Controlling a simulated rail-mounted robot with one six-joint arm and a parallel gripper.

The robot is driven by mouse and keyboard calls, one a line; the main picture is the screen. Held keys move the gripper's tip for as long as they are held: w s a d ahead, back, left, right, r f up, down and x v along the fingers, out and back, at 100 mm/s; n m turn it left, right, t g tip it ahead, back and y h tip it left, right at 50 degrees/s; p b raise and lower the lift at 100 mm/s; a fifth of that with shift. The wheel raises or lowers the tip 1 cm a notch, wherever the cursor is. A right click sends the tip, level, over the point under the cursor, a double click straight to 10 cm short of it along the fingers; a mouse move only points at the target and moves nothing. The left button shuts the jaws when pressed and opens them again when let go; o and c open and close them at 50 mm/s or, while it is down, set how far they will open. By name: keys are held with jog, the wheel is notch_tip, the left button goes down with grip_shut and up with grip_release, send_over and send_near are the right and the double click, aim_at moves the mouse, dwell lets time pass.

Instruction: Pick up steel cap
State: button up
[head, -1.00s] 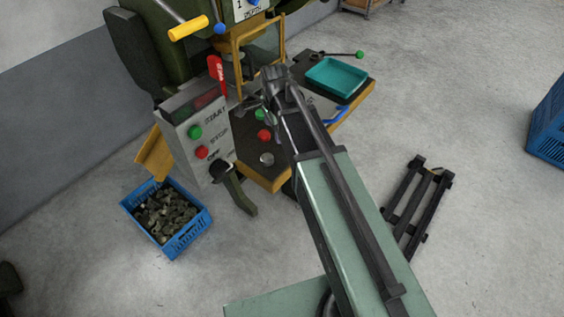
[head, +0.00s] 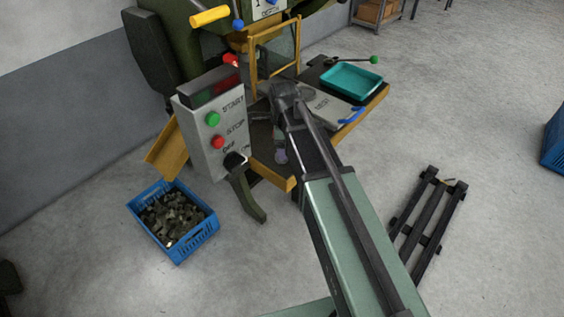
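My arm reaches from the lower right to the machine's dark work table (head: 262,171). My gripper (head: 280,148) points down low over the front part of this table. It is small and partly covered by my arm, so I cannot tell whether its fingers are open or shut. A small pale grey, slightly pinkish round shape (head: 281,159) shows at the gripper's lower end. It is where a steel cap could be, but I cannot tell whether the fingers touch it. The green and red caps seen earlier on the table are hidden now.
A control box (head: 213,125) with green and red buttons stands close left of my gripper. A teal tray (head: 352,80) and a grey plate with a blue handle (head: 351,116) lie to the right. A blue crate of metal parts (head: 176,245) is on the floor.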

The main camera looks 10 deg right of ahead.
jog(key=f+b, duration=0.4)
jog(key=f, duration=0.1)
jog(key=shift+w+a+f, duration=0.1)
jog(key=shift+w+a, duration=0.05)
jog(key=shift+w, duration=0.05)
jog(key=shift+r, duration=0.25)
jog(key=shift+c, duration=0.2)
jog(key=c, duration=1)
jog(key=shift+o, duration=0.2)
